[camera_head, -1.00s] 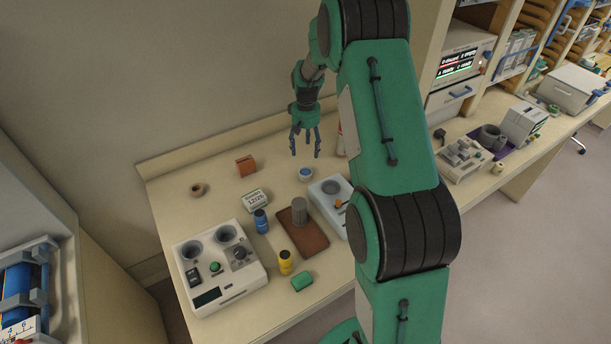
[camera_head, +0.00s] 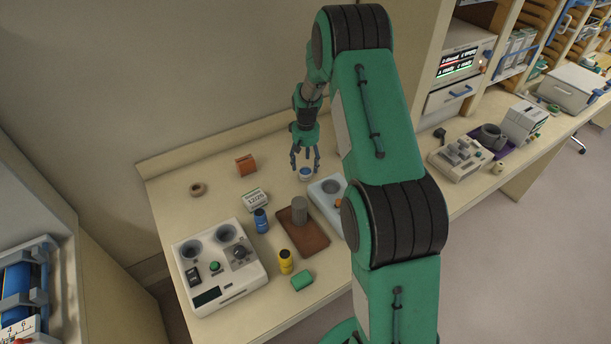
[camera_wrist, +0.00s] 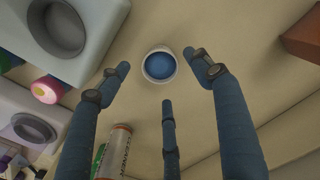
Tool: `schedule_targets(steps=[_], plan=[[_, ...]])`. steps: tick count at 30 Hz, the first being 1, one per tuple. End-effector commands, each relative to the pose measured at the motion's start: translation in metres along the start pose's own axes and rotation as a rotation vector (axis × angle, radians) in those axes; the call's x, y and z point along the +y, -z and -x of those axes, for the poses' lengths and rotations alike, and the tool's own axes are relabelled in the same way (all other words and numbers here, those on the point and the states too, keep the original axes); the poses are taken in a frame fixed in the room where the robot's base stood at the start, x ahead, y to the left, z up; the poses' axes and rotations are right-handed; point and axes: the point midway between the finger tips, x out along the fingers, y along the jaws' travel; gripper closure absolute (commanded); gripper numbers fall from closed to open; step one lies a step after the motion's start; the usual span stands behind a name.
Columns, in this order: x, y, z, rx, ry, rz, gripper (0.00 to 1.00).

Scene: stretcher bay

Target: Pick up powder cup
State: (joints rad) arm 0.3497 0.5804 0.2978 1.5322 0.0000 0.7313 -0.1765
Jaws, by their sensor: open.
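The powder cup (camera_head: 305,174) is a small white cup with blue contents. It stands upright on the bench top behind the grey-white device. In the wrist view the cup (camera_wrist: 159,66) is just beyond the fingertips, between the two outer ones. My gripper (camera_head: 305,162) is open and empty, right above and around the cup in the head view. Its three blue fingers (camera_wrist: 160,85) are spread in the wrist view. I cannot tell whether any finger touches the cup.
A grey-white device (camera_head: 328,192) with a round well stands close to the cup. An orange block (camera_head: 245,165), a sign (camera_head: 256,200) and a blue bottle (camera_head: 261,220) stand to the left. Bench behind the cup is clear.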

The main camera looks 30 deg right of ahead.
Motion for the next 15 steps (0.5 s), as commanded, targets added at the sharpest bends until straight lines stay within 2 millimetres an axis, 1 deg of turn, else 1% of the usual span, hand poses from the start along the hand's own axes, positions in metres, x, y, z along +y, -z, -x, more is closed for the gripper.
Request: schedule_targets(steps=[10,15], plan=[[0.0,0.0,-0.002,0.0,0.0,0.0,0.35],[-0.001,-0.001,-0.015,-0.002,0.0,0.0,0.35]])
